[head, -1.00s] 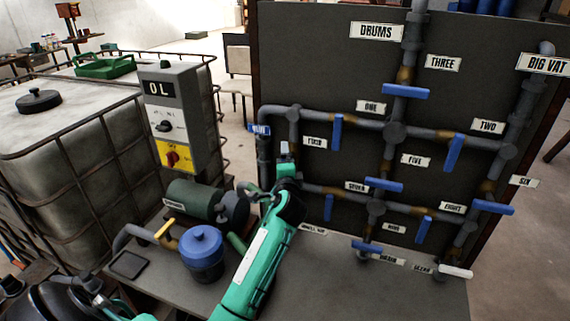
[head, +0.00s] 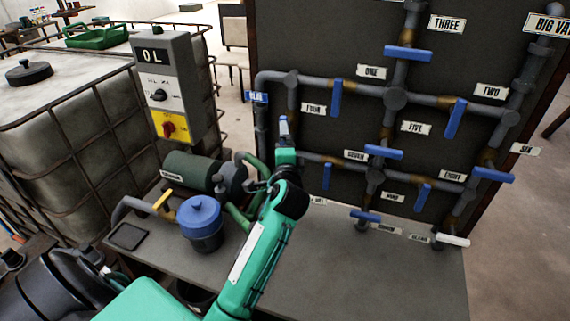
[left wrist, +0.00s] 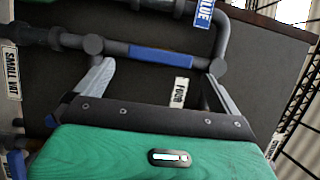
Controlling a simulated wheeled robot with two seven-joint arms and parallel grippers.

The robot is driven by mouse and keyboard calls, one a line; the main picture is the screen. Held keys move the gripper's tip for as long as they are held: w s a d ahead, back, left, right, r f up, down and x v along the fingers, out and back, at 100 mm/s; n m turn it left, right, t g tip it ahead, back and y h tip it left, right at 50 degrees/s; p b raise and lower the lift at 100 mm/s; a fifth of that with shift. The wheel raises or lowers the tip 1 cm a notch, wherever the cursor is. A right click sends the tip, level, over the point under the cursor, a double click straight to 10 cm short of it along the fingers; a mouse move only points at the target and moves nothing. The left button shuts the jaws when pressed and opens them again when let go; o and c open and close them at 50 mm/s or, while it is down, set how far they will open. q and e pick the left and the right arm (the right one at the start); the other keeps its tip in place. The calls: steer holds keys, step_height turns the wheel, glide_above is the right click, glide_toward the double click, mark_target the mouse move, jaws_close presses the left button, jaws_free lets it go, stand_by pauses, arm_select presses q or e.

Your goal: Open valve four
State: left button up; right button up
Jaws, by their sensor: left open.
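Valve four is a blue handle on the short upright pipe at the board's left. It shows in the left wrist view (left wrist: 160,57), lying along its pipe between two joints, beside its label FOUR (left wrist: 180,92). The label also shows in the head view (head: 313,109). My left gripper (head: 284,123) is in front of that pipe and hides much of it in the head view. In the wrist view its two pale fingers (left wrist: 155,85) are wide open, one towards each end of the handle. I see nothing between them; contact cannot be told. My right gripper is not in view.
Valve one (head: 337,98) hangs close to the right of label FOUR. Other blue handles and pipes fill the board (head: 330,30). A green pump (head: 188,168), a blue-lidded pot (head: 201,222) and a switch box (head: 165,90) stand left of my arm.

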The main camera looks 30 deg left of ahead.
arm_select(q)
steer(key=b+v, duration=0.1)
steer(key=v, duration=0.5)
stand_by(0.3)
